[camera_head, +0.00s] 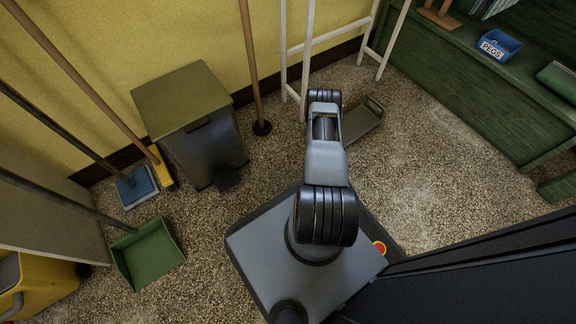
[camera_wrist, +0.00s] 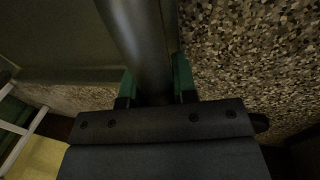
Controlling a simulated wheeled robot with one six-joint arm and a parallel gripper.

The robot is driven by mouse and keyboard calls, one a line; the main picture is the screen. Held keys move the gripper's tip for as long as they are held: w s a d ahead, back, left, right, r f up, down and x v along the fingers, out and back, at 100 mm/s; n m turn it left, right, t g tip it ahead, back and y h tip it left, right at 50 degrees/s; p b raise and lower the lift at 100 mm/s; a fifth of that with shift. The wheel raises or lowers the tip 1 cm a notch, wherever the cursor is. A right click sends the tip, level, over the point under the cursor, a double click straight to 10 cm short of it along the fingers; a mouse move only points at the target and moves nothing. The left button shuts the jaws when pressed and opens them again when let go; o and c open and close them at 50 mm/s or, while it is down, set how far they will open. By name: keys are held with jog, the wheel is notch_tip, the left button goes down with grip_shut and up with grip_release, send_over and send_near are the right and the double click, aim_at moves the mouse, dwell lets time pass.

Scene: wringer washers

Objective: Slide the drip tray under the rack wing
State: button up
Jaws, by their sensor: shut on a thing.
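The drip tray (camera_head: 365,122) is a shallow grey tray with a slot at its far end. In the head view it lies on the floor just right of my arm, which covers its left part. The white rack (camera_head: 307,45) stands by the yellow wall behind the tray; its legs and bars show, but its top is cut off. In the wrist view my gripper (camera_wrist: 154,88) has green-tipped fingers closed on the tray's thick dark rim (camera_wrist: 140,35). The tray's floor (camera_wrist: 65,35) spreads to the left there. The head view hides my fingers behind the arm.
A lidded pedal bin (camera_head: 205,130), a plunger (camera_head: 261,127) and a green dustpan (camera_head: 147,254) stand left of my arm. A green bench (camera_head: 450,85) with a blue pegs box (camera_head: 498,45) stands on the right. Pebbled floor (camera_head: 420,175) is clear between tray and bench.

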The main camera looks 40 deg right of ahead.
jog(key=shift+d, duration=4.05)
jog(key=o, duration=0.9)
jog(key=shift+r, duration=0.1)
jog(key=shift+r+p, duration=2.45)
jog(key=shift+r, duration=0.5)
